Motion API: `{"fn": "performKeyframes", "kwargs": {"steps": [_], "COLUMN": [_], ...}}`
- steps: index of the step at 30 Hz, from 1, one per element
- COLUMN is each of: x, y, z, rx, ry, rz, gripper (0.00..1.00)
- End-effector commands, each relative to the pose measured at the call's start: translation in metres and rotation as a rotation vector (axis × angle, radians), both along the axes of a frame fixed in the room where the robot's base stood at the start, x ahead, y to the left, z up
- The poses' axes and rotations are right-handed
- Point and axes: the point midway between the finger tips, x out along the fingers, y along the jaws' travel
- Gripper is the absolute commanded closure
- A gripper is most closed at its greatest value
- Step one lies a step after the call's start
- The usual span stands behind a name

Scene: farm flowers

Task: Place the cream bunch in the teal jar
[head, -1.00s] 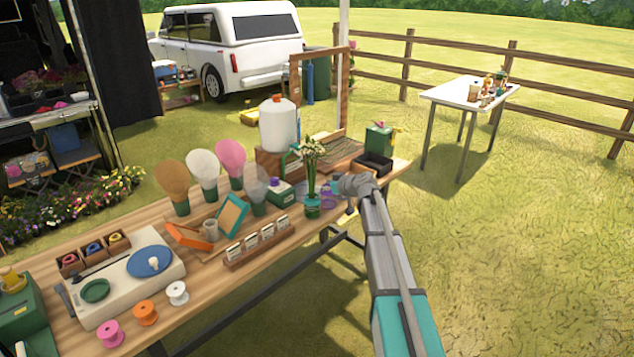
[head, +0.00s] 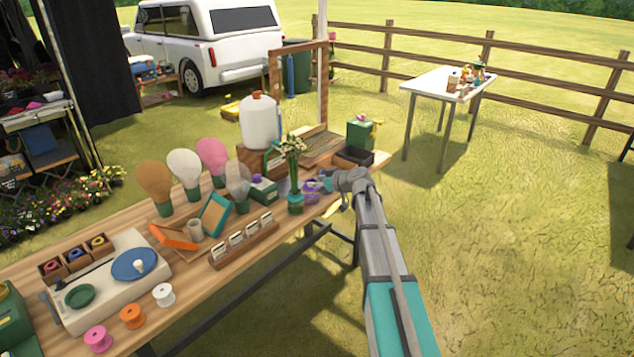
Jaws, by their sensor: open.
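The cream bunch (head: 292,148), pale flowers on long green stems, stands upright with its stem ends in the teal jar (head: 295,202). The jar stands near the front edge of the wooden table, right of the middle. My gripper (head: 328,186) is just right of the jar, apart from the bunch, with nothing seen held in it. It is open, though its fingers are small and partly hidden by the wrist.
The wooden table (head: 215,278) holds a card rack (head: 245,243) left of the jar, several wrapped cones behind it, and a white container (head: 259,122) at the back. Purple items (head: 312,188) lie by my gripper. A white table (head: 425,85) stands far right. Grass right of my arm is clear.

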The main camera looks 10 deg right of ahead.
Motion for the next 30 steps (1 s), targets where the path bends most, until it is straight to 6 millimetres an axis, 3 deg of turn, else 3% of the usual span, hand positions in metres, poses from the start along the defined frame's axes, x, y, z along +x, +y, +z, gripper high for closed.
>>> {"fn": "performKeyframes", "kwargs": {"steps": [8,14,20,24,30], "x": [-0.002,-0.028,-0.094,-0.159,-0.253], "y": [0.001,0.02,0.056,0.075,0.083], "z": [-0.001,-0.013,-0.044,-0.07,-0.1], "rx": [0.0,-0.004,-0.034,-0.082,-0.187], "ry": [0.006,0.091,0.321,0.544,0.849], "rz": [0.002,0.023,0.04,0.002,-0.153], "gripper": [0.33,0.33,0.33,0.33,0.33]}}
